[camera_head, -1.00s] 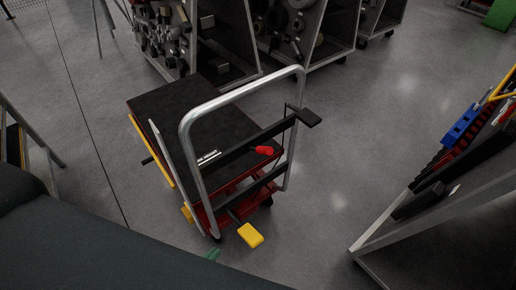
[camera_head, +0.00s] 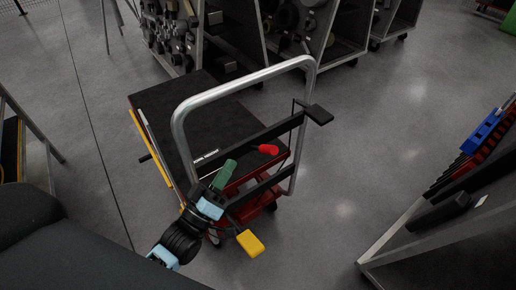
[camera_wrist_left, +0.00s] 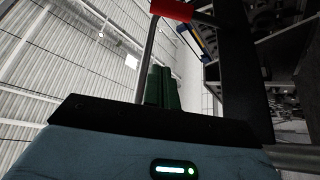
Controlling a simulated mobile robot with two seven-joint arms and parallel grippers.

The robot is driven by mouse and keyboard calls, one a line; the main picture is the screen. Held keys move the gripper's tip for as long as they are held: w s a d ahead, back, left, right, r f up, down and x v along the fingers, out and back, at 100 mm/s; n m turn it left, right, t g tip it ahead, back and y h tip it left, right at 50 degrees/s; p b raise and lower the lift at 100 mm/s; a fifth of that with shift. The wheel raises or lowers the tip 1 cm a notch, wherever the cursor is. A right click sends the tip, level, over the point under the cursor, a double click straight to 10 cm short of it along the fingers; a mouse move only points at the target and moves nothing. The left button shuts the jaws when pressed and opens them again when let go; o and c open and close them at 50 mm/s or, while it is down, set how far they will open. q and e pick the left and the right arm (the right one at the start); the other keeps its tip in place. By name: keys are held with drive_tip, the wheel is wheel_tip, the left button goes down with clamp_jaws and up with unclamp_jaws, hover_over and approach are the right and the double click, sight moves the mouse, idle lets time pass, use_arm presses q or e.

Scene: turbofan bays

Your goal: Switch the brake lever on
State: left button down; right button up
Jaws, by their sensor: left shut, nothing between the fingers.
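A lift cart has a black platform (camera_head: 190,115), a silver push handle (camera_head: 235,92) and a red base. A lever with a red grip (camera_head: 268,149) sits inside the handle frame, by the dark crossbar; I cannot tell whether it is the brake lever. A yellow pedal (camera_head: 250,243) is low at the cart's near end. My left gripper (camera_head: 227,170) has green fingers, shut and empty, in front of the handle frame, left of the red grip and apart from it. In the left wrist view the fingers (camera_wrist_left: 158,86) point up, with the red grip (camera_wrist_left: 171,10) above them.
A black lever end (camera_head: 319,115) sticks out right of the handle. Shelf carts (camera_head: 335,40) with parts stand behind. A rack with blue and red items (camera_head: 484,130) stands at the right. The floor between cart and rack is clear.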

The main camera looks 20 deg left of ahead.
sight(268, 150)
use_arm(q)
drive_tip(key=p+x, duration=0.2)
drive_tip(key=x, duration=0.9)
drive_tip(key=shift+s+d+f, duration=0.25)
drive_tip(key=shift+d+f, duration=0.15)
drive_tip(key=shift+f, duration=0.2)
drive_tip(key=shift+s+d+f, duration=0.3)
drive_tip(key=shift+d+f, duration=0.05)
drive_tip(key=shift+f, duration=0.25)
drive_tip(key=shift+s+d+f, duration=0.25)
drive_tip(key=shift+d+f, duration=0.15)
drive_tip(key=shift+f, duration=0.15)
